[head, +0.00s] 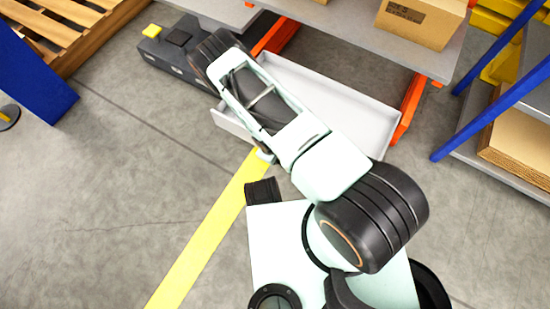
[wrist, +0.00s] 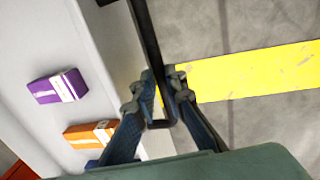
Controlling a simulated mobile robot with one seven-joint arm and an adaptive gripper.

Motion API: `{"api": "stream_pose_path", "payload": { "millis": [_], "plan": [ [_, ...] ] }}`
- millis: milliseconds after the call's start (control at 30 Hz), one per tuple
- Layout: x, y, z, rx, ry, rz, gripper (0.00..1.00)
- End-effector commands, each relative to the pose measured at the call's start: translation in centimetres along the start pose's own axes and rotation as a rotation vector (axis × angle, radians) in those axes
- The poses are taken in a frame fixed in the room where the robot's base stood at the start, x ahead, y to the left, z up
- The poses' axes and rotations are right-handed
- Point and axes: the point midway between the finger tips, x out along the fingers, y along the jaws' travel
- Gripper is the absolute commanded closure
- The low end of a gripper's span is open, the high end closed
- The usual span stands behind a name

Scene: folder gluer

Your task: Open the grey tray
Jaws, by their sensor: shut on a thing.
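The grey tray (head: 345,95) sits low beneath a grey shelf in the head view, with part of its inside exposed from above. My arm crosses over its left part. In the wrist view the tray's pale wall (wrist: 112,38) runs beside a dark handle bar (wrist: 146,32). My gripper (wrist: 163,92) has its two fingers closed around this handle. Inside the tray lie a purple box (wrist: 58,87) and an orange box (wrist: 92,133). A blue item is partly hidden by a finger. My gripper is hidden behind my arm in the head view.
Orange legs (head: 411,108) hold the shelf (head: 350,38), which carries a cardboard box (head: 420,22). A blue-post rack (head: 490,90) is at right. Open floor with a yellow stripe (head: 205,235) lies at left.

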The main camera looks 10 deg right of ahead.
Motion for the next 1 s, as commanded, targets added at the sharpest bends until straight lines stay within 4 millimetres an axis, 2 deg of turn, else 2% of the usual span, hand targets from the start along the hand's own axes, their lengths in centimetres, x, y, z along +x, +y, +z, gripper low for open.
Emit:
{"api": "stream_pose_path", "payload": {
  "millis": [233,267,400,433,767,867,1000],
  "plan": [
    [0.0,-0.1,0.0,0.0,0.0,-0.001,1.0],
    [0.0,0.0,0.0,0.0,0.0,-0.001,0.88],
    [0.0,0.0,0.0,0.0,0.0,0.0,0.72],
    [0.0,0.0,0.0,0.0,0.0,0.0,0.71],
    [-0.3,0.0,0.0,0.0,0.0,0.0,0.71],
    [-1.1,0.1,-0.1,0.0,0.002,0.001,0.71],
    [-3.2,0.1,-0.2,0.0,0.003,0.001,0.71]
  ]
}}
